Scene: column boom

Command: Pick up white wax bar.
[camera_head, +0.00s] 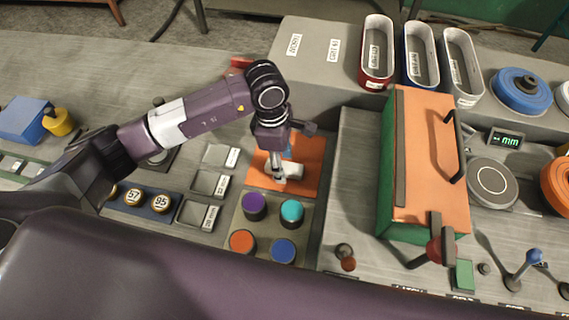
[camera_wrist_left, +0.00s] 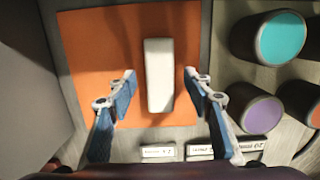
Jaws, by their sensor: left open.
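The white wax bar (camera_wrist_left: 159,75) lies on an orange mat (camera_wrist_left: 95,50) in the left wrist view. In the head view the bar (camera_head: 293,171) is partly hidden by my left gripper (camera_head: 279,173), which points down over the mat (camera_head: 309,155). In the left wrist view my left gripper (camera_wrist_left: 160,92) is open, with one blue-padded finger on each side of the bar. A gap shows between each finger and the bar. I cannot tell how high the fingertips are above the mat. My right gripper is not in view.
A tray with several coloured cylinders, one of them purple (camera_head: 253,206), stands just in front of the mat. Small grey bins (camera_head: 208,182) are to its left. A large orange-and-green box (camera_head: 429,150) with a handle stands to the right. A grey raised block (camera_head: 305,60) is behind.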

